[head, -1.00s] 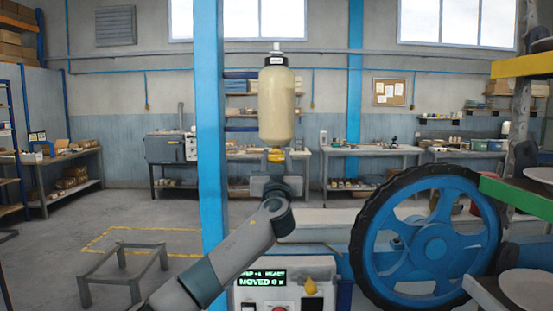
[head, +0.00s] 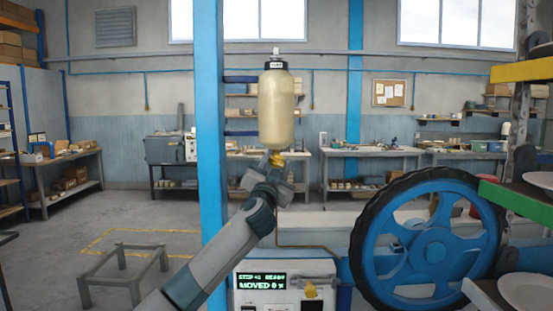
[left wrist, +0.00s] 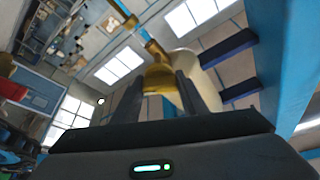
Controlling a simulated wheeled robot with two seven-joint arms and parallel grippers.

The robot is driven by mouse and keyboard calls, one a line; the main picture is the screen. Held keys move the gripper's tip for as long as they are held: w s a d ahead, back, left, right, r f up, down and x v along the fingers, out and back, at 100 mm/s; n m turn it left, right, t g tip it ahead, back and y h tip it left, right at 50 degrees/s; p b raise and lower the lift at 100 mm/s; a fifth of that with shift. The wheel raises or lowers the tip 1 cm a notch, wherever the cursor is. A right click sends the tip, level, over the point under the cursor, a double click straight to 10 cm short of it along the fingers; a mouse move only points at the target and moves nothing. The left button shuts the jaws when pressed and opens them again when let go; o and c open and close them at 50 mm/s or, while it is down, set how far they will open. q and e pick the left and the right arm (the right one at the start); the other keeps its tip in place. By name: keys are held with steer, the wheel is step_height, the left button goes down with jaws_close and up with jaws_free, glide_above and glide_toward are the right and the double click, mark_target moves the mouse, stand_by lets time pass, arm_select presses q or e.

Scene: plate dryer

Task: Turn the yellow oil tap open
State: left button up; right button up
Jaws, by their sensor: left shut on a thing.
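The yellow oil tap (head: 277,157) sits under a hanging bottle of pale yellow oil (head: 276,110) with a dark cap. My left gripper (head: 275,167) is at the tap from below, tilted, and shut on it. In the left wrist view the tap (left wrist: 159,76) shows between the two dark fingers, with the pale bottle (left wrist: 205,88) behind it. The gripper partly hides the tap in the head view. My right gripper is not in view.
A large blue wheel with a black rim (head: 431,238) stands to the right. A control box (head: 287,280) with a green display reading "MOVED 0" stands below. A blue post (head: 209,100) rises just left of the bottle. Plates on racks (head: 525,290) are at the far right.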

arm_select(q)
steer(key=m+g+h+p, duration=0.1)
steer(key=m+p, duration=0.2)
steer(key=m+g+h+p, duration=0.1)
steer(key=m+p, duration=0.2)
steer(key=p, duration=0.1)
steer(key=m+g+p, duration=0.1)
steer(key=m+p, duration=0.3)
steer(key=shift+r+h, duration=0.3)
steer(key=shift+h, duration=0.1)
steer(key=shift+f+m+g+p, duration=0.15)
steer(key=shift+m+g+p, duration=0.45)
steer(key=shift+m+p, duration=0.25)
steer(key=shift+f+m+g, duration=0.25)
steer(key=shift+m+g, duration=0.15)
steer(key=shift+m, duration=0.85)
steer(key=o, duration=1)
steer(key=shift+o, duration=0.2)
steer(key=shift+r, duration=0.1)
